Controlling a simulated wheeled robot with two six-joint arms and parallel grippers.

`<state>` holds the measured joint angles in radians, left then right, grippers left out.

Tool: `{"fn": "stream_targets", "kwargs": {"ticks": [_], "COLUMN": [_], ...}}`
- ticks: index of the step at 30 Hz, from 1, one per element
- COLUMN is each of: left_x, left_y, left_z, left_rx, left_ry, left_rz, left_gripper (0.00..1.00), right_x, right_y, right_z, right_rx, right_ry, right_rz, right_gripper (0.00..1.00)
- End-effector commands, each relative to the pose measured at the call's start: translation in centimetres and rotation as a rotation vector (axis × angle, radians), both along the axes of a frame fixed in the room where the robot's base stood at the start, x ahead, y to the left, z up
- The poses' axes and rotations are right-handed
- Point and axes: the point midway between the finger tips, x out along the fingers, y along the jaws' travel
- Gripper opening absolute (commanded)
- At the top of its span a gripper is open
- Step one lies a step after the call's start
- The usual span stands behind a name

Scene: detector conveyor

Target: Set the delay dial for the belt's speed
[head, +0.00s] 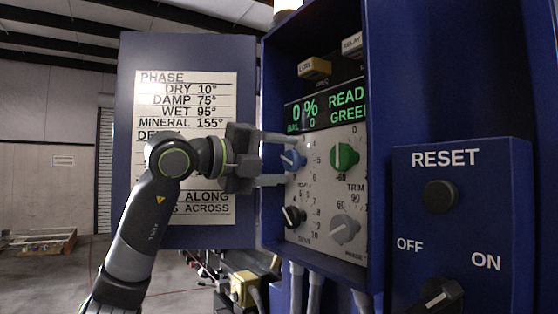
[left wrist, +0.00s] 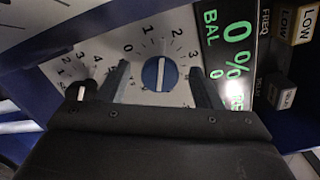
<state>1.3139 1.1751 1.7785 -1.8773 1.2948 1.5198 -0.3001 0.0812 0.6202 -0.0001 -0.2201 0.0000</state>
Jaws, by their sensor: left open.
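The blue delay dial (head: 293,158) is at the upper left of the white control panel (head: 318,203), with a partly legible label below it. In the left wrist view the blue dial (left wrist: 154,74) has a white line lying between the marks 1 and 2. My left gripper (head: 300,160) is open, with one finger above and one below the dial. In the left wrist view my left gripper (left wrist: 162,82) has a finger on each side of the dial, with a gap on both sides. My right gripper is out of view.
A green knob (head: 344,157), a black knob (head: 293,216) and a grey knob (head: 343,229) sit close by. The display (head: 327,107) reads 0 %. A chart on the open door (head: 187,235) stands behind my arm. A reset box (head: 505,200) is at right.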

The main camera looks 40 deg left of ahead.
Motion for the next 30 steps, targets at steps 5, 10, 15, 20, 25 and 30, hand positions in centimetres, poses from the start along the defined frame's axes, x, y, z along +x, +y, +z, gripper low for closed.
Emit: {"fn": "stream_targets", "kwargs": {"ticks": [5, 10, 15, 20, 25, 30], "left_x": [-0.3, -2.2, -5.2, -8.1, -11.4, -14.1], "left_y": [0.1, 1.0, 2.3, 3.5, 4.8, 5.9], "left_z": [-0.1, -0.3, -0.4, -0.4, -0.4, -0.2], "left_rx": [0.001, 0.003, 0.002, 0.001, 0.0, 0.0], "left_ry": [0.0, -0.003, -0.002, -0.003, -0.003, -0.003], "left_rz": [0.0, 0.005, 0.006, 0.006, 0.006, 0.003], "left_gripper": [0.59, 0.59, 0.59, 0.59, 0.59, 0.59], "right_x": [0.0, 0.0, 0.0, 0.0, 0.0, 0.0], "right_y": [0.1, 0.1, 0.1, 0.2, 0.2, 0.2], "right_z": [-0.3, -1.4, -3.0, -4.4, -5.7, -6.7], "right_rx": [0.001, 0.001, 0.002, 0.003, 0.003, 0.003], "right_ry": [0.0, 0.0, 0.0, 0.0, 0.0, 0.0], "right_rz": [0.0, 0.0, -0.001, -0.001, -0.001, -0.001], "right_gripper": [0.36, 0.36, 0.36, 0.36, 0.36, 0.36]}}
